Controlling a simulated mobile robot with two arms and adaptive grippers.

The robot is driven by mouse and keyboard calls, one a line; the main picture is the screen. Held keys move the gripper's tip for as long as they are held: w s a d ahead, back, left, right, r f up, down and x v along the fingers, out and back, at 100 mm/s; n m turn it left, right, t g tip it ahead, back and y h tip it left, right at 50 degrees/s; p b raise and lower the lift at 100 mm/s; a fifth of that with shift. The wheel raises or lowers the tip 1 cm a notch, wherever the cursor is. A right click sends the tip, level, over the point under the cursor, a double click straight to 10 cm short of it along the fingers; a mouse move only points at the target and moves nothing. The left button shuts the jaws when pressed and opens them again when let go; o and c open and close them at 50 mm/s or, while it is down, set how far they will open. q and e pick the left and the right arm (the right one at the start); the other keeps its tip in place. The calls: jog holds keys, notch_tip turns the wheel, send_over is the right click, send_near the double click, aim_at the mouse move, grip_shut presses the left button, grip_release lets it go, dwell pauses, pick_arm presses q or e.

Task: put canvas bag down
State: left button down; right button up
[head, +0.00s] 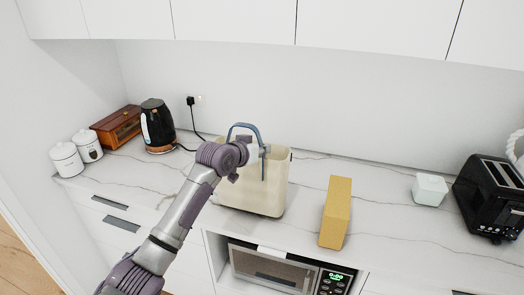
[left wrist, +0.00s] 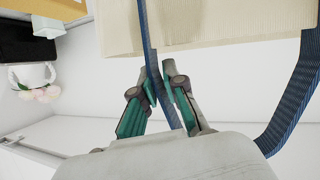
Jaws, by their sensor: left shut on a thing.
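The canvas bag (head: 258,192) is cream with blue strap handles and is upright over the marble counter in the head view. Its base looks level with the counter, but I cannot tell whether it touches. My left gripper (head: 262,150) is at the top of the bag, shut on a blue handle strap. In the left wrist view the gripper (left wrist: 165,78) pinches the strap, with the bag (left wrist: 215,25) beyond the fingertips and another handle loop (left wrist: 300,95) at the right. My arm hides part of the bag's left side. My right gripper is not in view.
A yellow box (head: 336,212) stands right of the bag on the counter (head: 385,220). A white cup-like block (head: 430,189) and black toaster (head: 490,195) are further right. A black kettle (head: 157,127), wooden bread box (head: 117,127) and white canisters (head: 67,159) stand left. Upper cabinets (head: 235,20) overhang.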

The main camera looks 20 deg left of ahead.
pick_arm(q)
jog(key=shift+f, duration=0.75)
jog(key=shift+f, duration=0.2)
jog(key=c, duration=1.2)
grip_release()
jog(key=shift+c, duration=0.2)
jog(key=shift+r, duration=0.1)
jog(key=b+v, duration=0.2)
jog(key=v, duration=1)
jog(key=shift+b, duration=0.4)
